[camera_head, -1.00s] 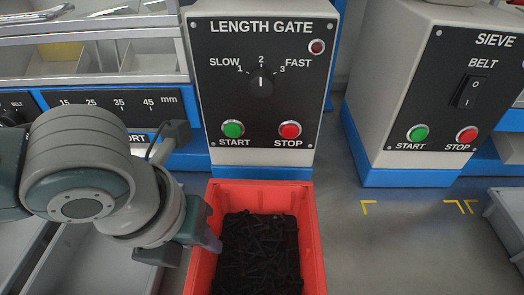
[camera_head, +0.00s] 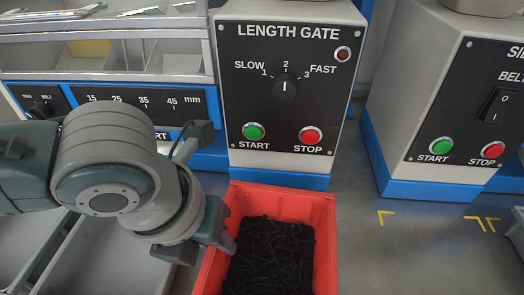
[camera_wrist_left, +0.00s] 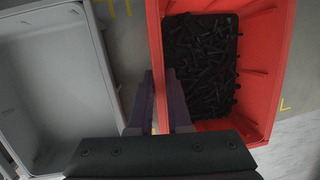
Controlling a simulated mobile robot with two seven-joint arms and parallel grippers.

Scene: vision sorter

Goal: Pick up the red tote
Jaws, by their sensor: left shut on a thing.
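The red tote (camera_head: 325,210) stands below the length gate box in the head view, filled with many small black pieces (camera_head: 268,255). It also shows in the left wrist view (camera_wrist_left: 262,75). My left gripper (camera_head: 228,245) is at the tote's left wall. In the left wrist view its two fingers (camera_wrist_left: 160,105) straddle that wall, one outside and one inside, and they are shut on it. The lower end of the tote is cut off in the head view. My right gripper is not in view.
The length gate box (camera_head: 285,90) stands right behind the tote. A sieve control box (camera_head: 455,110) is at the right. A grey tray (camera_wrist_left: 50,80) lies beside the tote in the left wrist view. Floor with yellow marks (camera_head: 385,217) is clear on the right.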

